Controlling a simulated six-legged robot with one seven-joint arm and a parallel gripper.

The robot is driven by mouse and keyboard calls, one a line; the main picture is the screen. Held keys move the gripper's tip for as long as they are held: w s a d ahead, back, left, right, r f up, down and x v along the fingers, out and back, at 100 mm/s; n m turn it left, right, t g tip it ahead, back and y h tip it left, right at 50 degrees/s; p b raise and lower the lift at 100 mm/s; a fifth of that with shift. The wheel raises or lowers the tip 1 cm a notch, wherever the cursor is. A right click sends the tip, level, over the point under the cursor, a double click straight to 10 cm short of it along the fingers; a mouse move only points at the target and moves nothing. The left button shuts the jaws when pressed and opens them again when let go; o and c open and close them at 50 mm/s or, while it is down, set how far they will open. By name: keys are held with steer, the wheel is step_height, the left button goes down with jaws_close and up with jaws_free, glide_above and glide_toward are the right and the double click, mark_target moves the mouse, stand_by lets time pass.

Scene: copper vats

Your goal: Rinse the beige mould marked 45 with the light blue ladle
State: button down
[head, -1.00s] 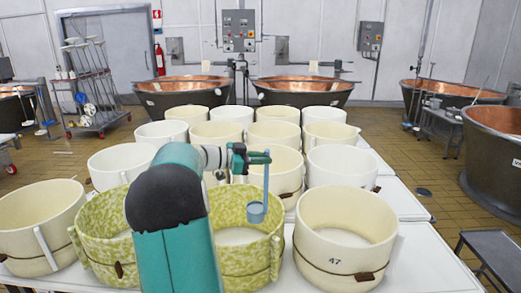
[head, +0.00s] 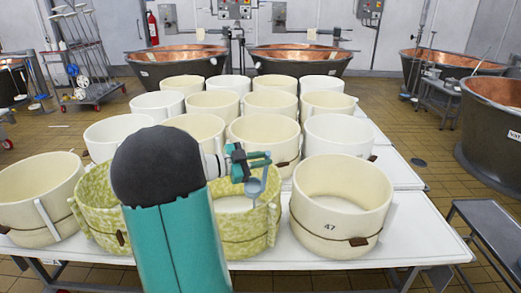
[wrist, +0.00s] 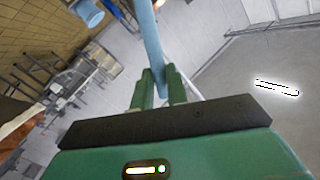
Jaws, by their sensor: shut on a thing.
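My gripper (head: 252,160) is shut on the handle of the light blue ladle (head: 254,187). The ladle's cup hangs tilted close below the gripper, over or in front of the mottled green mould at the centre front. The wrist view shows the handle (wrist: 150,38) between my fingers (wrist: 158,90) and what looks like the cup at the top left. No mark 45 is readable. A beige mould (head: 342,195) at the front right reads 47. Other beige moulds stand behind and at the front left (head: 35,198), with no readable number.
Moulds stand close together. Copper vats (head: 300,60) line the back. A grey bench (head: 490,235) is at the right.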

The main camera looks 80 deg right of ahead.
steer(key=s+a+f+m+g, duration=0.1)
steer(key=a+f+m, duration=0.3)
steer(key=f, duration=0.4)
steer(key=s+a+f+m+g, duration=0.1)
steer(key=a+f+m, duration=0.3)
steer(key=f, duration=0.5)
steer(key=s+a+f+m+g, duration=0.2)
steer(key=a+f+m, duration=0.3)
steer(key=f, duration=0.3)
steer(key=shift+s+f+m, duration=0.4)
steer(key=shift+s+m, duration=0.05)
steer(key=shift+m, duration=0.35)
steer(key=shift+f, duration=0.1)
stand_by(0.5)
